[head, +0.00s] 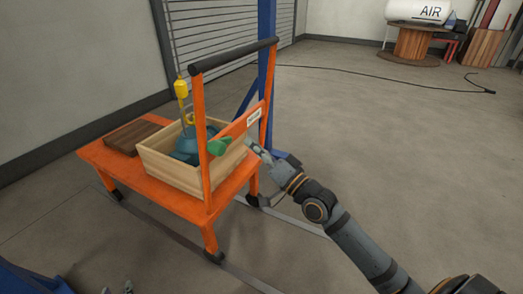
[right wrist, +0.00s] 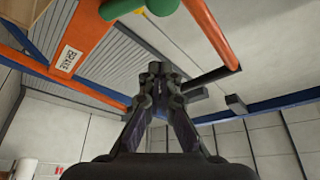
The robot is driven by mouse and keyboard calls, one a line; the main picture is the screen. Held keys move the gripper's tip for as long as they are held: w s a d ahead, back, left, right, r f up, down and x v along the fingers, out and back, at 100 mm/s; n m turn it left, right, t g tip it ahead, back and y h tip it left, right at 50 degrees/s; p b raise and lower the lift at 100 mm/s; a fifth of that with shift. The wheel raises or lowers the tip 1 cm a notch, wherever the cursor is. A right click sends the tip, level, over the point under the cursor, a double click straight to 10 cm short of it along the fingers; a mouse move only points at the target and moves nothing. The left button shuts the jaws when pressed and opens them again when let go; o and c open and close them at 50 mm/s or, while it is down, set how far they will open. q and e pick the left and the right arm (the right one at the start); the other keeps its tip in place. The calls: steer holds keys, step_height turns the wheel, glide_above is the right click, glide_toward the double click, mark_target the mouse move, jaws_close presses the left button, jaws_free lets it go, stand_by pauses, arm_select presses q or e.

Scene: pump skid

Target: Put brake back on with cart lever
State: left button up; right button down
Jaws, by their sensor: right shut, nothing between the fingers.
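The orange cart (head: 120,165) has an upright frame with a black push bar (head: 235,55). A green lever end (head: 219,146) shows at the near post, beside the crossbar with a white label. In the right wrist view the label (right wrist: 69,59) reads BRAKE, and a green rounded part (right wrist: 180,5) is at the top edge. My right gripper (head: 256,146) is by the crossbar, to the right of the green lever end. Its fingers (right wrist: 160,75) are closed together and empty, apart from the green part. A small piece of my left gripper (head: 125,288) may show at the bottom edge; its jaws are unclear.
A wooden crate (head: 165,175) with a teal pump stands on the cart, with a yellow hoist hook (head: 181,88) above it. A blue post (head: 266,25) stands behind. A cable (head: 400,78) lies on the floor. The floor at right is open.

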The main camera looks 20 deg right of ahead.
arm_select(q)
steer(key=s+d+f+g+p, duration=0.1)
steer(key=s+f+g+p, duration=0.1)
steer(key=s+f+g, duration=0.6)
steer(key=s+f, duration=0.5)
steer(key=shift+s, duration=0.4)
arm_select(e)
steer(key=v, duration=0.3)
arm_select(q)
steer(key=shift+d, duration=0.1)
